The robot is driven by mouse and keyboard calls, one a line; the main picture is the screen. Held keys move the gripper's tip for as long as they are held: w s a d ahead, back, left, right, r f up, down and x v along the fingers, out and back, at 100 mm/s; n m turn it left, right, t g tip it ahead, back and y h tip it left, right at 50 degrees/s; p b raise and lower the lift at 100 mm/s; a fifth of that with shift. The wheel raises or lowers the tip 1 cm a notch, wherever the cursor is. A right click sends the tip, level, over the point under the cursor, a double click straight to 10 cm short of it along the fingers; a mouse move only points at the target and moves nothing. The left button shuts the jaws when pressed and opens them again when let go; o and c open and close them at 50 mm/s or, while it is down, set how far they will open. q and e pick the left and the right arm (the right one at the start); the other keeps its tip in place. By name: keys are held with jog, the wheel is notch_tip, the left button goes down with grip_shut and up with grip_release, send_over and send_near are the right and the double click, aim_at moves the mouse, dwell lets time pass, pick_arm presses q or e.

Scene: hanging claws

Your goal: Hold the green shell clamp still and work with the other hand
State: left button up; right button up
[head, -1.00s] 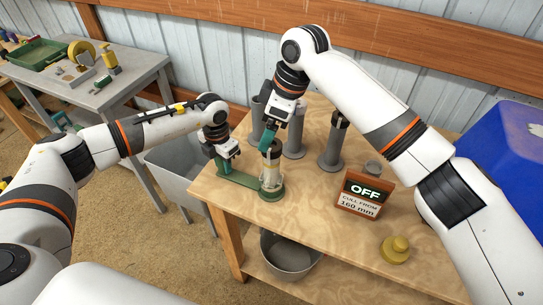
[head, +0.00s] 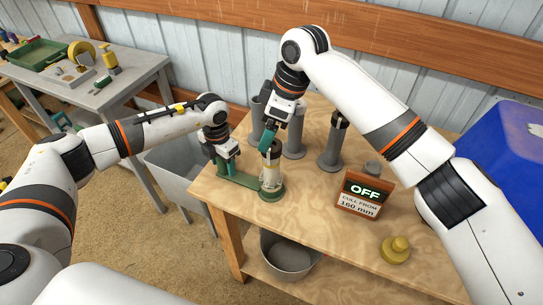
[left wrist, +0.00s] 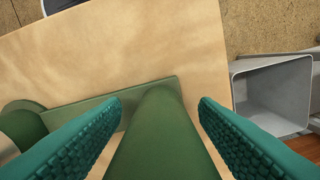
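The green shell clamp (head: 236,181) stands at the left end of the wooden table, its flat green bar running to a round green base. A pale cylinder (head: 269,178) with a dark top stands on that base. My left gripper (head: 227,167) is at the bar's far left end. In the left wrist view its teal fingers (left wrist: 160,108) are apart, with a green upright part (left wrist: 160,145) of the clamp between them and narrow gaps beside it. My right gripper (head: 266,140) is at the cylinder's top; its finger opening and any contact are unclear.
Grey tubes (head: 333,150) stand behind. A grey bucket (head: 290,257) sits below and a grey bin (head: 176,170) beside the table. The front middle tabletop is clear.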

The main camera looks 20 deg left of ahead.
pick_arm(q)
jog(key=shift+r, duration=0.1)
notch_tip(320, 180, up, 12)
jog(key=shift+f, duration=0.1)
dwell(0.4)
jog(key=shift+s+f, duration=0.1)
dwell(0.4)
